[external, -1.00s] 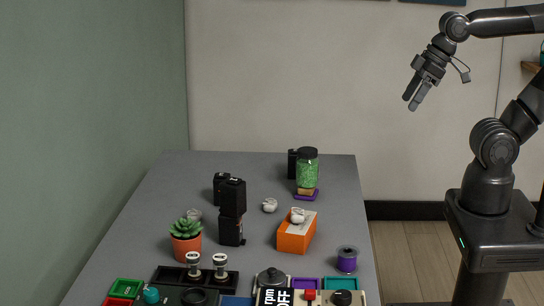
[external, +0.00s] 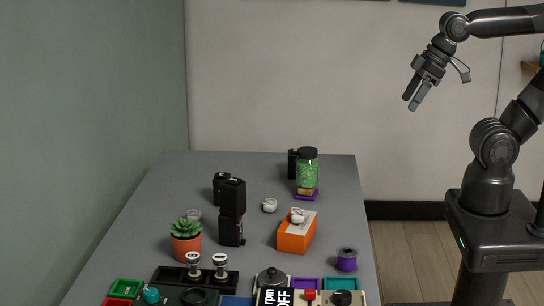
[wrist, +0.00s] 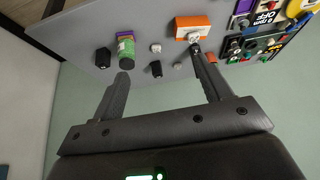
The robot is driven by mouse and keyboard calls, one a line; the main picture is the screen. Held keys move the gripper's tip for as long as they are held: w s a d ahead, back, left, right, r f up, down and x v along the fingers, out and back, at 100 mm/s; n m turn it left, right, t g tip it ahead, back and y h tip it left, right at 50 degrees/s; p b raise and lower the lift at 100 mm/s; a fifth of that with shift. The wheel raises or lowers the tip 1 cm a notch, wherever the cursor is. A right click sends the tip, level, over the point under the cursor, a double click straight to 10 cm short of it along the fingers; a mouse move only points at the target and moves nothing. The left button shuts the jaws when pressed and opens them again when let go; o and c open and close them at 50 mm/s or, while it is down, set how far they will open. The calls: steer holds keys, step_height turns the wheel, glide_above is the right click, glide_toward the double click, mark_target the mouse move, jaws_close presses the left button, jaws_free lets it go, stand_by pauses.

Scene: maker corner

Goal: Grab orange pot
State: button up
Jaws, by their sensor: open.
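The orange pot (external: 187,248) stands upright on the grey table at its left side, in the external view. It holds a green succulent (external: 185,227). My gripper (external: 411,103) is high in the air to the right of the table, far from the pot. Its two fingers point down and to the left. In the wrist view, my gripper (wrist: 160,64) has its fingers spread wide with nothing between them.
Black boxy items (external: 231,212) stand just right of the pot. A dark tray (external: 230,282) with two knobbed pieces lies in front of it. An orange box (external: 295,237), a green jar (external: 307,169) and a purple spool (external: 347,260) stand further right. The table's left rear is clear.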

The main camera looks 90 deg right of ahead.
steer(key=shift+o, duration=0.9)
steer(key=n+y, duration=0.2)
steer(key=n, duration=0.2)
glide_above(182, 234)
steer(key=s+d, duration=0.3)
steer(key=s, duration=0.2)
step_height(182, 234, down, 20)
steer(key=shift+n+t, duration=0.3)
steer(key=shift+x, duration=5.45)
